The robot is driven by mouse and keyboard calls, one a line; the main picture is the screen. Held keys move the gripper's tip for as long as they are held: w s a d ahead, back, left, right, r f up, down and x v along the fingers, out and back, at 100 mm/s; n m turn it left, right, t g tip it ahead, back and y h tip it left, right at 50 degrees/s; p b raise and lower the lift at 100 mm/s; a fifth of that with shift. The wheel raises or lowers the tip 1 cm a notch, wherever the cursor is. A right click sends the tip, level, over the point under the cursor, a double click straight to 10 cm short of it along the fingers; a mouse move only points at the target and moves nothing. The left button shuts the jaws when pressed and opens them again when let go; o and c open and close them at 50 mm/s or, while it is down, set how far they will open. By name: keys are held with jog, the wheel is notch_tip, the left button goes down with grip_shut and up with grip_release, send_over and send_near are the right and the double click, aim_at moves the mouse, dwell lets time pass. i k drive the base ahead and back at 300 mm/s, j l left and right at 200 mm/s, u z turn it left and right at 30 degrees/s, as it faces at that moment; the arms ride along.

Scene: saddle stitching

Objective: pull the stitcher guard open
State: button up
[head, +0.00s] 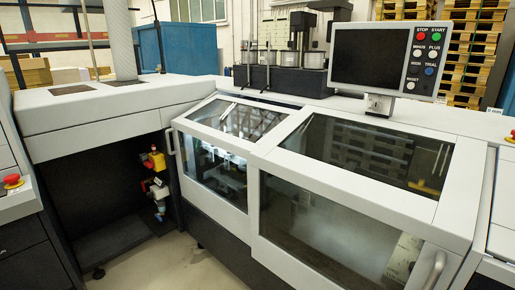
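The stitching machine has two white-framed guards with dark see-through windows, side by side. The left guard (216,172) has a lit interior with machine parts behind its glass and a pale bar handle (170,142) on its left edge. The larger right guard (340,232) has a bar handle (434,270) near the lower right corner of the picture. Both guards look shut. No label shows which one is the stitcher guard. My gripper is not in view.
A control panel (384,56) with coloured buttons stands on the machine's top. Red emergency buttons sit at the far left (12,180) and far right (512,135). A dark recess with yellow and red fittings (155,162) lies left of the guards. Bare floor (175,262) shows in front.

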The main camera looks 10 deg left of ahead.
aim_at(214, 147)
jog(key=i+j+u, duration=0.2)
jog(key=i+u, duration=0.6)
jog(key=u, duration=0.15)
jog(key=i+u, duration=0.45)
jog(key=i, duration=0.8)
jog(key=i+j, duration=0.1)
jog(key=i, duration=0.7)
jog(key=i+z, duration=0.1)
jog(key=i, duration=0.75)
jog(key=j, duration=0.05)
